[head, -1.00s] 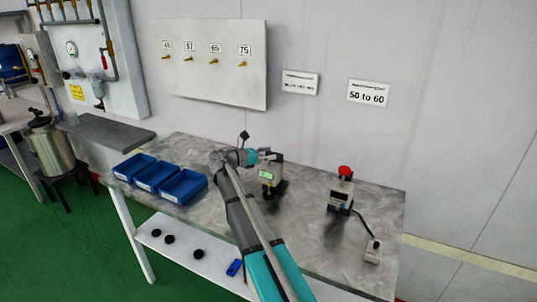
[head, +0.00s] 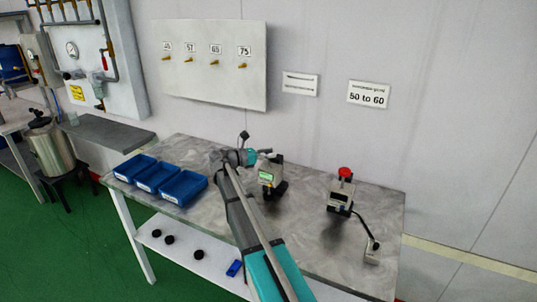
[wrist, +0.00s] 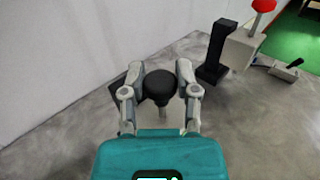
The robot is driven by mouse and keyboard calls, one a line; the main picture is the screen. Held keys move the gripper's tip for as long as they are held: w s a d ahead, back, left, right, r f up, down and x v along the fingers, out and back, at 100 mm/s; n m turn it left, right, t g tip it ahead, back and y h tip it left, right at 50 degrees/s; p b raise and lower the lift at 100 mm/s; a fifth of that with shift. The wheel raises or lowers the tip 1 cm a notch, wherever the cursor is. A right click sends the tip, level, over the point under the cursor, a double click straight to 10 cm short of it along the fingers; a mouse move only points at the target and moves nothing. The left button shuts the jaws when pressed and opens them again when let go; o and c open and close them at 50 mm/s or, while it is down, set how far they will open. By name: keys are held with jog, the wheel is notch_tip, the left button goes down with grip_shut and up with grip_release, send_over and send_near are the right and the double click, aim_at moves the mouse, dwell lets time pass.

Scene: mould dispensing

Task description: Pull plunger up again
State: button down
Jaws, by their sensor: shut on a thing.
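The plunger (wrist: 160,86) shows in the wrist view as a black round knob on a pale shaft. My gripper (wrist: 160,74) has one finger on each side of the knob and is shut on it. The lower end of the shaft is hidden behind my gripper's body. The device stands on the metal table (head: 300,235). The knob itself is too small to make out there.
Several blue trays (head: 160,178) line the table's left side. The wall stands close behind the table. The table's front middle is mostly clear.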

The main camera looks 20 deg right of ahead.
jog(key=shift+r+p, duration=0.45)
jog(key=shift+r, duration=0.2)
jog(key=shift+c, duration=1.8)
grip_release()
jog(key=w+a, duration=0.1)
jog(key=a, duration=1)
jog(key=shift+w+a, duration=0.15)
jog(key=shift+a, duration=0.25)
